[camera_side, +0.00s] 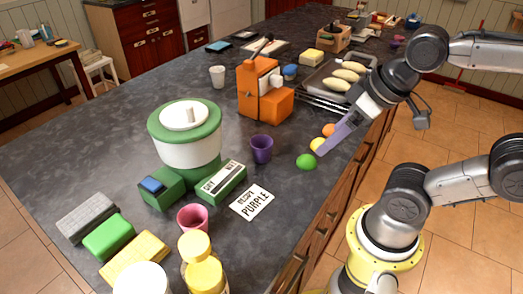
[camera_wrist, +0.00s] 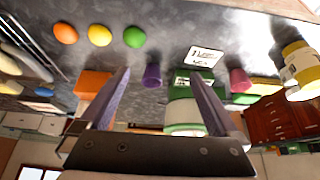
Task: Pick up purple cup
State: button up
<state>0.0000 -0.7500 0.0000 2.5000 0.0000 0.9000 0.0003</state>
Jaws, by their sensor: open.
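The purple cup (camera_side: 261,149) stands upright on the dark countertop, between the orange machine and the white card. It also shows in the wrist view (camera_wrist: 152,75), between my two fingers and apart from them. My gripper (camera_side: 330,139) is open and empty above the counter's right edge, to the right of the purple cup in the side view. In the wrist view its two purple-grey fingers (camera_wrist: 163,80) are spread wide. The card (camera_side: 256,203) reads "PURPLE" on its lower line.
Green, yellow and orange balls (camera_side: 306,161) lie right of the cup, close to my gripper. A pink cup (camera_side: 192,218), a green-and-white appliance (camera_side: 186,140) and an orange machine (camera_side: 250,92) stand around it. Bare counter surrounds the purple cup.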

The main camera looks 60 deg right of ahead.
jog(key=w+r+m+g, duration=0.1)
jog(key=w+r+m, duration=0.35)
jog(key=m, duration=0.45)
jog(key=m+g, duration=0.4)
jog(key=m, duration=0.4)
send_over(261, 149)
jog(key=w+d, duration=0.2)
notch_tip(261, 149, down, 4)
jog(key=shift+g, duration=0.3)
notch_tip(261, 149, down, 8)
jog(key=shift+s+f, duration=0.1)
jog(key=shift+s+d+f, duration=0.1)
jog(key=shift+f, duration=1.45)
jog(key=shift+s+f, duration=0.1)
jog(key=shift+f, duration=1.45)
jog(key=c, duration=1.4)
